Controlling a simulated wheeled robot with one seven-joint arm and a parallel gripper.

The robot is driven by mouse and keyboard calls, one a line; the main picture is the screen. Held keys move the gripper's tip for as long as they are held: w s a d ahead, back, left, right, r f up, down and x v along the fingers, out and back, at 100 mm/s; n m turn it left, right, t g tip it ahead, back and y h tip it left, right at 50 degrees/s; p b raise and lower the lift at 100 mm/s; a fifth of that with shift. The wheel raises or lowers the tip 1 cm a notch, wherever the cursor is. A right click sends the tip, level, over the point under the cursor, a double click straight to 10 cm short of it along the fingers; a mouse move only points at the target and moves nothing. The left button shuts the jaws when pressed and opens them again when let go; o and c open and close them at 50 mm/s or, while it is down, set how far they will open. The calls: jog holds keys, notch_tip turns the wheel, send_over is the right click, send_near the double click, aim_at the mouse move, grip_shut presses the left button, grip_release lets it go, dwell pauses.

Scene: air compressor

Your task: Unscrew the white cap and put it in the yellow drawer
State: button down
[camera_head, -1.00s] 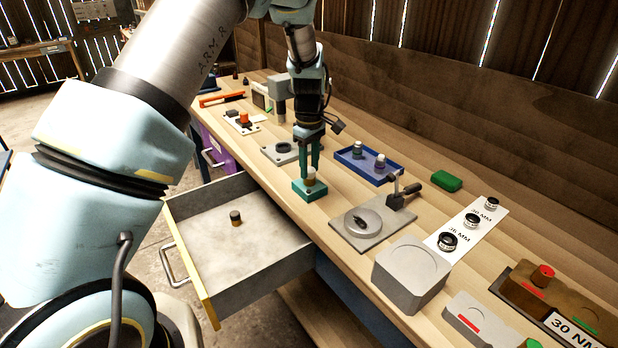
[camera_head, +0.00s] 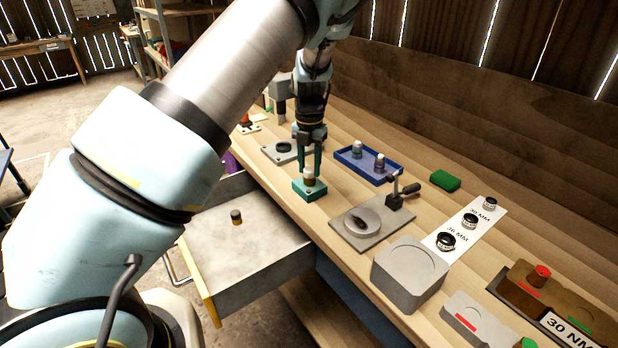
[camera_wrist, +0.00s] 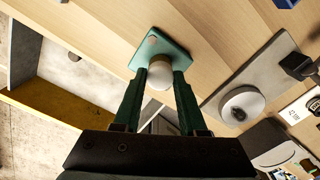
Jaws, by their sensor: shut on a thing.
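The white cap (camera_head: 309,172) sits on top of a small brown part that stands in a teal block (camera_head: 311,190) on the workbench. My gripper (camera_head: 310,165) reaches down from above with its two green fingers shut on the white cap. The wrist view also shows the cap (camera_wrist: 159,75) between the fingertips, above the teal block (camera_wrist: 150,45). The yellow-fronted drawer (camera_head: 198,283) is pulled open to the left of the bench. A small dark cylinder with a tan band (camera_head: 236,217) stands inside it.
A blue tray (camera_head: 345,163) with two small bottles lies right of my gripper. A grey plate with a round disc and lever (camera_head: 366,222) and a grey block (camera_head: 410,273) stand nearer. A grey fixture (camera_head: 275,150) stands behind. The drawer floor is mostly clear.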

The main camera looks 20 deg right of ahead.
jog(key=n, duration=0.4)
jog(key=shift+f+n, duration=0.15)
jog(key=shift+n, duration=0.15)
jog(key=shift+r, duration=2.65)
